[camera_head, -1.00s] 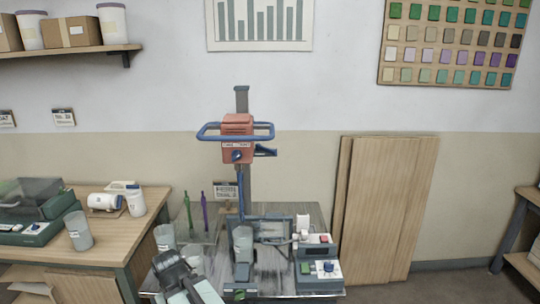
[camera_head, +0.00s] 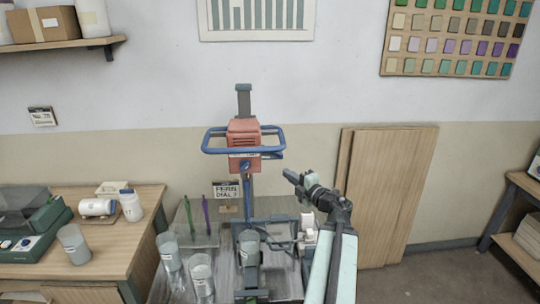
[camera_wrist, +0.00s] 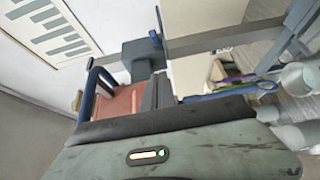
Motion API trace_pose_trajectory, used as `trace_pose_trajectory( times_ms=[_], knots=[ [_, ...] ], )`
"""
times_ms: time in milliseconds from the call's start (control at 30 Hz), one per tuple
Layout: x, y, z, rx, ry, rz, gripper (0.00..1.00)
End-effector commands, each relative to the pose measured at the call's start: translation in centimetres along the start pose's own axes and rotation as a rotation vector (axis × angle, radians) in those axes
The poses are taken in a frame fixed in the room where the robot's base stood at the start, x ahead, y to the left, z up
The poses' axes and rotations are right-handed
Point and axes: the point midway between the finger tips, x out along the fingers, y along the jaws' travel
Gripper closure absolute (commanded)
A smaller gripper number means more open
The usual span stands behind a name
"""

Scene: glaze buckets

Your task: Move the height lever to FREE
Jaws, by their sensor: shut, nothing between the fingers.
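The mixer stand has a red head (camera_head: 244,142) on a grey upright column (camera_head: 244,98), with a blue loop handle around the head. A short blue lever (camera_head: 272,155) sticks out at the right of the head, partly merged with the handle; its marking is too small to read. My gripper (camera_head: 287,175) is shut and empty, just below and right of this lever, pointing left. I cannot tell whether it touches the lever. In the wrist view the red head (camera_wrist: 120,108) and blue handle (camera_wrist: 95,85) lie beyond my closed fingers (camera_wrist: 158,92).
Clear beakers (camera_head: 201,275) stand on the bench by the stand. A sign (camera_head: 227,190) stands behind it. A side table (camera_head: 120,240) at left holds a green device and containers. Wooden boards (camera_head: 395,190) lean on the wall at right, behind my arm.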

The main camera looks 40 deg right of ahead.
Motion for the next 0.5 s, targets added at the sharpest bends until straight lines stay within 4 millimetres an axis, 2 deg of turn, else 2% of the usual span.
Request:
trace_pose_trajectory(
  times_ms=[333, 500],
  knots=[
    [1.1, 0.0, -0.9, 0.001, 0.015, 0.001, 1.0],
    [4.0, 0.0, -1.2, 0.002, 0.017, 0.002, 1.0]
  ],
)
